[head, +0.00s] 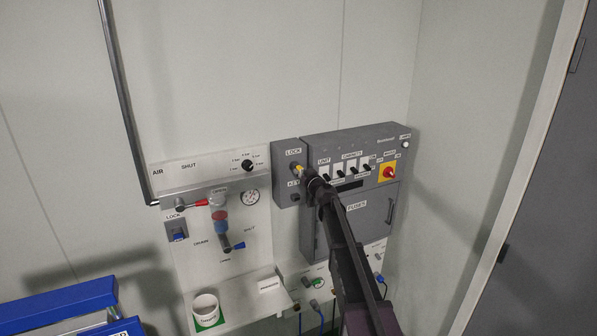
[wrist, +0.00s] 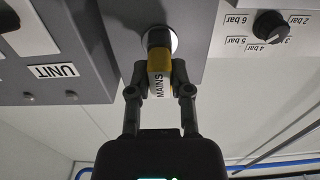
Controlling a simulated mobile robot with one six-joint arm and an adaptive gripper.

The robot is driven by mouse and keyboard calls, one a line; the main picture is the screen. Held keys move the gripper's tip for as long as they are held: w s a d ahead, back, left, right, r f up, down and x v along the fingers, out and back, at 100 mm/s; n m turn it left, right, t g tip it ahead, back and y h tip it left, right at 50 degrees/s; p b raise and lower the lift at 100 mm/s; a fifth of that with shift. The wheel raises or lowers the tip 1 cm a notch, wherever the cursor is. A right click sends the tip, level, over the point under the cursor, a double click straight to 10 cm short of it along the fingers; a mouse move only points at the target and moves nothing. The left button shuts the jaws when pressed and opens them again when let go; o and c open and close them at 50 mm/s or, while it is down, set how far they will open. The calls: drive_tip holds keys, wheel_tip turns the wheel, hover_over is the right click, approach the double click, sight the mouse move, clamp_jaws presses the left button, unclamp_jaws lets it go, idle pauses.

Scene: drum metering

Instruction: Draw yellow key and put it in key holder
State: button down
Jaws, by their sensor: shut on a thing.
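The yellow key (wrist: 158,80) carries a white tag marked MAINS. In the wrist view it sits between the two fingers of my gripper (wrist: 158,82), which is shut on it. The key's dark end meets the round lock (wrist: 160,40) on the grey panel; how deep it sits is hidden. In the head view the yellow key (head: 298,168) shows at the LOCK position, with my gripper (head: 305,173) just right of it. The key holder, marked KEY (head: 294,197), is a dark round spot below the lock on the same grey box.
A grey fuse box (head: 355,150) with switches and a red-on-yellow knob (head: 388,173) stands right of the lock. Left are an air panel with a gauge (head: 251,197) and valves. A shelf below holds a white cup (head: 206,308). A blue cart (head: 60,300) stands at lower left.

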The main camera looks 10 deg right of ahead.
sight(302, 172)
drive_tip(key=shift+v, duration=2.1)
idle(0.3)
drive_tip(key=shift+v, duration=1.85)
idle(0.4)
wheel_tip(302, 172, down, 14)
drive_tip(key=m+b, duration=1.4)
drive_tip(key=m, duration=0.4)
drive_tip(key=shift+s, duration=0.45)
drive_tip(key=shift+w+d, duration=0.1)
drive_tip(key=shift+w, duration=0.1)
drive_tip(key=shift+x, duration=2.75)
